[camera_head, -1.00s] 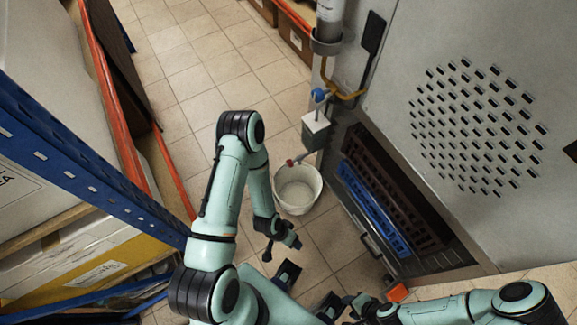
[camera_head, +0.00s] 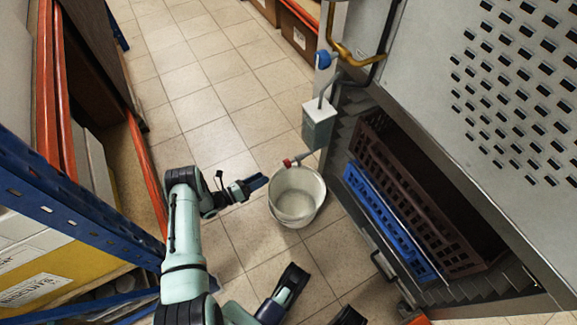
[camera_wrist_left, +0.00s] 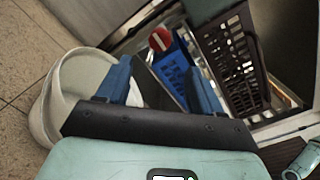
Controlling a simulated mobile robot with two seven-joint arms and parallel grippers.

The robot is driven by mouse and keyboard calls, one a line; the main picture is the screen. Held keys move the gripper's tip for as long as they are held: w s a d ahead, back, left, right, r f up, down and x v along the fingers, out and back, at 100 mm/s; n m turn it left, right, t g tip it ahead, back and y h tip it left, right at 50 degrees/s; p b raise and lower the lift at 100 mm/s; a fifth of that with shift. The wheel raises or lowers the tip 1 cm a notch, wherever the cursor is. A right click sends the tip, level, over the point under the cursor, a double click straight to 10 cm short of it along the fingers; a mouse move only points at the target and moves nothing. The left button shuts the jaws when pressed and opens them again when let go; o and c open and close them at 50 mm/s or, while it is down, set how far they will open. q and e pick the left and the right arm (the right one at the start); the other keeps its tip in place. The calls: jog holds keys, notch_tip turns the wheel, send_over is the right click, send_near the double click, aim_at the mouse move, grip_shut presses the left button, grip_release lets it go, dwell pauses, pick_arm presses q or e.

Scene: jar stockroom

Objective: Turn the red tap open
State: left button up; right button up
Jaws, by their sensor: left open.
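The red tap (camera_head: 288,163) sits on a short spout below a grey box, above the rim of a white bucket (camera_head: 275,205). In the left wrist view the tap's red handle (camera_wrist_left: 160,40) has a pale bar across it and shows between and beyond the two blue fingertips. My left gripper (camera_head: 256,182) is open and empty, just left of the bucket's rim and a short way from the tap. It also shows in the left wrist view (camera_wrist_left: 158,68). The gripper does not touch the tap.
A blue tap (camera_head: 323,60) sits higher on the pipe above the grey box (camera_head: 319,123). Blue (camera_head: 385,215) and brown (camera_head: 425,200) crates lie under the perforated cabinet (camera_head: 480,90) on the right. The tiled floor between is clear.

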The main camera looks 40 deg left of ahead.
aim_at(285, 165)
pick_arm(q)
jog(key=b+x, duration=0.3)
jog(key=x, duration=0.8)
jog(key=shift+w+d, duration=0.25)
jog(key=shift+w, duration=0.35)
pick_arm(e)
jog(key=s+f+g, duration=0.2)
jog(key=s+f, duration=0.1)
jog(key=s, duration=0.3)
jog(key=shift+s+d+f, duration=0.35)
jog(key=shift+d, duration=0.05)
pick_arm(q)
jog(key=c, duration=1.1)
